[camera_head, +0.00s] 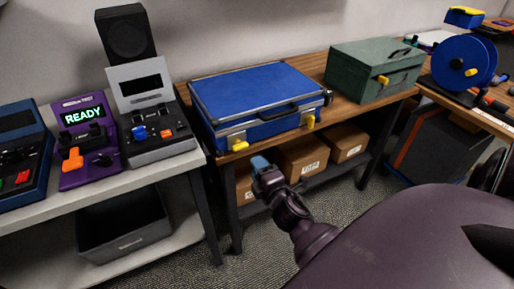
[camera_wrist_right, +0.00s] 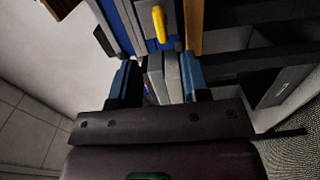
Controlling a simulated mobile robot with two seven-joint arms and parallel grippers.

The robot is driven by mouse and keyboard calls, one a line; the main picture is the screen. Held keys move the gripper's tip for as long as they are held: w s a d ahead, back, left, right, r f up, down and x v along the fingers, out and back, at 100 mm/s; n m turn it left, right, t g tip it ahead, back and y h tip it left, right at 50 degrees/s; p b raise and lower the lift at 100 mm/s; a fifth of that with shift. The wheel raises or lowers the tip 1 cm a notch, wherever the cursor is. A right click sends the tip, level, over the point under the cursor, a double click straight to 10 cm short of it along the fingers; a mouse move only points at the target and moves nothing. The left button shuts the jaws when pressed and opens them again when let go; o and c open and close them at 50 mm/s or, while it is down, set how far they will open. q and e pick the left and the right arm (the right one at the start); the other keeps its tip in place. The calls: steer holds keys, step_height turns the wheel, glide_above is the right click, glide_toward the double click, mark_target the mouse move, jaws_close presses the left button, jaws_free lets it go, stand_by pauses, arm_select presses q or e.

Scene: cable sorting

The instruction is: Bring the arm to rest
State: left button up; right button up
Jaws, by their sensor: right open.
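My right gripper (camera_head: 260,163) hangs in the air in front of the wooden bench, just below and in front of the blue case (camera_head: 255,92). Its blue-tipped fingers stand apart in the right wrist view (camera_wrist_right: 158,72), with nothing held between them. My right arm comes in from the lower right. The blue case lies closed on the bench, and its yellow latch (camera_wrist_right: 159,24) shows beyond the fingers in the right wrist view. My left gripper is in neither view.
A green toolbox (camera_head: 350,75) sits right of the case. Left, a grey bench (camera_head: 185,165) carries a purple tester (camera_head: 84,137) reading READY and other devices. Cardboard boxes (camera_head: 303,158) stand on the shelf below. A blue cable reel (camera_head: 464,62) is at far right. Open floor lies in front.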

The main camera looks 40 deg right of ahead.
stand_by(0.4)
steer(key=s+a+f+m+g+y, duration=0.1)
steer(key=s+a+f+m+g, duration=0.1)
steer(key=s, duration=0.4)
steer(key=s+a+f+m+g+y+p, duration=0.1)
steer(key=s+a+f+m+g+y, duration=0.1)
steer(key=s+a+f+m, duration=0.2)
steer(key=s+a+f+m+g+y+p, duration=0.1)
steer(key=s+a+f+m+g, duration=0.1)
steer(key=s+m, duration=0.5)
steer(key=s+a+f, duration=0.1)
steer(key=s+f, duration=0.1)
steer(key=s, duration=0.1)
steer(key=shift+f+m, duration=0.4)
steer(key=shift+s+d, duration=0.1)
steer(key=shift+d, duration=0.05)
